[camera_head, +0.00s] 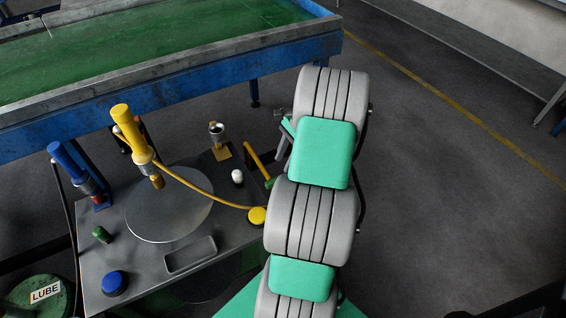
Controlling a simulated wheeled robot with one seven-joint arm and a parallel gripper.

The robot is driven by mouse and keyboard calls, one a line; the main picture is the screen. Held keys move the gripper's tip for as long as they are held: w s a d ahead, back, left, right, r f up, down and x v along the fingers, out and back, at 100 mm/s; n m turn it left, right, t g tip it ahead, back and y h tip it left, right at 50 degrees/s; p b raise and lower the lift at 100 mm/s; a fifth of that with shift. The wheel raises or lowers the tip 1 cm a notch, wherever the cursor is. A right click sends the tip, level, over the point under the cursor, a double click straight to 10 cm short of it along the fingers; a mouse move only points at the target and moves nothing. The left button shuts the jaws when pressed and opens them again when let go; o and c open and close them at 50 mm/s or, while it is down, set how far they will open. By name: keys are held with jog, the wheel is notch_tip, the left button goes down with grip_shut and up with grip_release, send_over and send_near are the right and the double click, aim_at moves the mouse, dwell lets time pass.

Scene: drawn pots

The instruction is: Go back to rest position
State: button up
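My arm, grey with green pads, rises from the bottom centre of the head view. Its end is folded behind the upper links. A small grey and green part that may belong to my gripper (284,128) shows at the left edge of the arm; the fingertips are hidden, so I cannot tell whether it is open or shut. No held object can be seen. This part appears above and to the right of the grey work table (112,250), apart from the things on it.
The table carries a round metal plate (150,218), a yellow cylinder device (128,128) with a hose, a blue-topped device (70,162), a shallow tray (191,255) and blue (114,283) and yellow (257,216) buttons. A green-topped bench (170,88) stands behind. Floor at right is clear.

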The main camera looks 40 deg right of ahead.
jog(key=w+a+r+n+h+p, duration=0.1)
jog(key=w+a+r+n+p, duration=0.15)
jog(key=a+r+n, duration=0.45)
jog(key=w+a+r+n+h+p, duration=0.2)
jog(key=a+r+n+p, duration=0.15)
jog(key=a+r, duration=0.7)
jog(key=s+a+r+n+t+p, duration=0.1)
jog(key=s+a+r+n+p, duration=0.1)
jog(key=a, duration=0.5)
jog(key=s+a+r+n+t+h+p, duration=0.1)
jog(key=s+a+r+n+p, duration=0.1)
jog(key=s+a+r+n, duration=0.2)
jog(key=s+a+n, duration=0.3)
jog(key=n, duration=0.2)
jog(key=shift+r, duration=0.3)
